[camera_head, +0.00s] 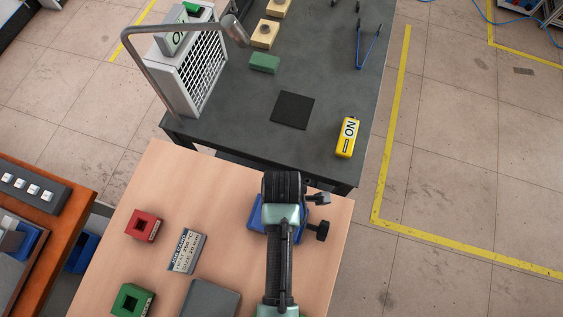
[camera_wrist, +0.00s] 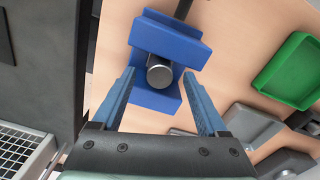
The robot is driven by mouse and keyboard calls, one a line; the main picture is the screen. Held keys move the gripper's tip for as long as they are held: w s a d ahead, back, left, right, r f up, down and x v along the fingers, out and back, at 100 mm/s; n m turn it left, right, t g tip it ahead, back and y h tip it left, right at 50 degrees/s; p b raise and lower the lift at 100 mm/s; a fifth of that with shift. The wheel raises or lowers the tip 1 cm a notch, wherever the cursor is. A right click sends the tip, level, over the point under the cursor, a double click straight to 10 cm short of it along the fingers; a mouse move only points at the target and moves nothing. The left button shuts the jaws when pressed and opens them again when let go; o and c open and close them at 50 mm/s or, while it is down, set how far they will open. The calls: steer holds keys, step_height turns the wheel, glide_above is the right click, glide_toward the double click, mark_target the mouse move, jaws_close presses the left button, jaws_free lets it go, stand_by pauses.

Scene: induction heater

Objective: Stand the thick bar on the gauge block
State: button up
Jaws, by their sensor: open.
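In the head view my arm covers the bar and most of the blue holder (camera_head: 256,216). I cannot tell for sure which block is the gauge block; a red block (camera_head: 137,228) and a green block (camera_head: 127,301), each with a square hole, stand on the wooden table.
A job card (camera_head: 187,252) and a grey block (camera_head: 210,299) are on the wooden table (camera_head: 160,175).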

step_height(320, 180, up, 10)
steer(key=b, duration=0.1)
stand_by(0.6)
